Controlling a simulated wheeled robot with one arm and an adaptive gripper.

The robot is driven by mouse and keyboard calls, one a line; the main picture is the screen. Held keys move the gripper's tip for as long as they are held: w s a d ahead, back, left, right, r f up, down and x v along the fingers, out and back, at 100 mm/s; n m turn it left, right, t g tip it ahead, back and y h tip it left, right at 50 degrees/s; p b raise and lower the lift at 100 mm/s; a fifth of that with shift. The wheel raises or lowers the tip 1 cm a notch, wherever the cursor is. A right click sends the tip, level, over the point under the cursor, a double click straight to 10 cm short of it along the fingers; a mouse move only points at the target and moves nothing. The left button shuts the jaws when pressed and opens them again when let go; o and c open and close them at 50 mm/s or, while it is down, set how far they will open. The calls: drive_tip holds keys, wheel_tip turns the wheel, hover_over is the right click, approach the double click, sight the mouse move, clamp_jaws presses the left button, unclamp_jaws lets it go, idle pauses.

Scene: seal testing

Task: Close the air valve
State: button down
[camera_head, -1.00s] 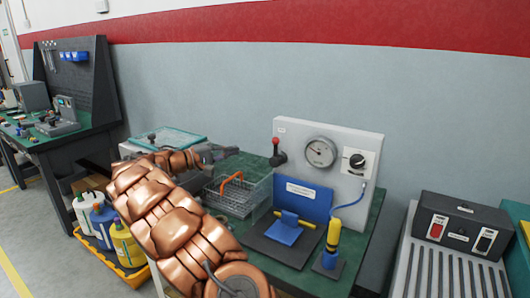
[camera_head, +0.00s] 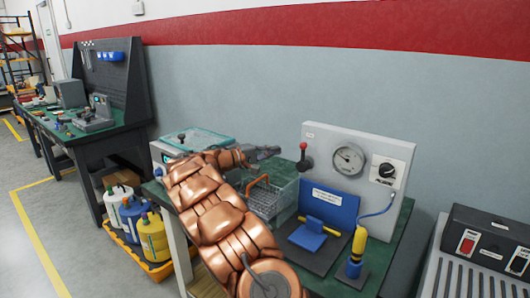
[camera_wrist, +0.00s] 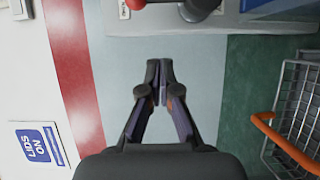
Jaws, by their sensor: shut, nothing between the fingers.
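The air valve (camera_head: 306,163) is a dark lever with a red ball knob on the left side of the grey test panel (camera_head: 325,133). In the head view its knob points up. In the wrist view the red knob (camera_wrist: 135,3) and part of the grey lever (camera_wrist: 198,8) show at the top edge, cut off by the frame. My gripper (camera_head: 270,152) is just left of the valve, apart from it. In the wrist view my gripper (camera_wrist: 160,84) has its fingertips together with nothing between them.
The panel also carries a gauge (camera_head: 348,159) and a black dial (camera_head: 387,171). A wire basket (camera_head: 272,197) with an orange handle stands below my gripper. A blue and yellow fixture (camera_head: 308,236) and a yellow-topped bottle (camera_head: 357,252) stand before the panel.

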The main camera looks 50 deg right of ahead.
drive_tip(key=s+d+p, duration=0.1)
drive_tip(key=s+d, duration=0.2)
drive_tip(key=s, duration=0.2)
drive_tip(key=shift+s+d, duration=0.2)
drive_tip(key=shift+s, duration=0.1)
